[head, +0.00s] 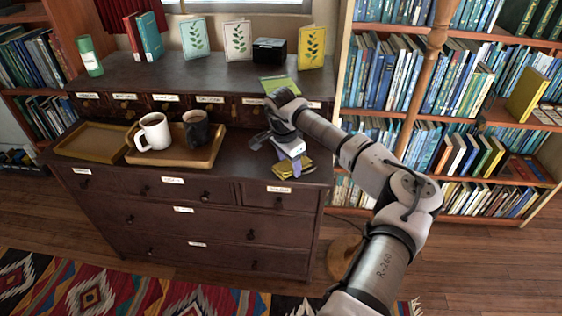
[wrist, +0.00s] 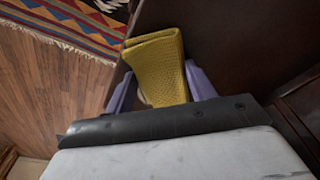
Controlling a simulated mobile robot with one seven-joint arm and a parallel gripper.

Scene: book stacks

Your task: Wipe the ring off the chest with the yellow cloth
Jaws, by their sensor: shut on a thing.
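The yellow cloth (head: 292,165) is folded and held in my gripper (head: 291,155), over the right part of the dark wooden chest top (head: 235,166). In the wrist view the cloth (wrist: 157,66) sits between the two purple fingers of my gripper (wrist: 160,88), which are shut on it. I cannot tell whether the cloth touches the chest top. A small pale patch shows beside the cloth between the fingers in the wrist view; I cannot tell whether it is the ring. No ring is clear in the head view, and my gripper and arm hide part of the top.
A tray (head: 208,160) with a white mug (head: 153,132) and a dark mug (head: 197,129) stands left of my gripper. An empty tray (head: 92,141) is at far left. Cards, a black box (head: 270,51) and a green bottle (head: 90,56) stand on the upper shelf. Bookshelves flank the chest.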

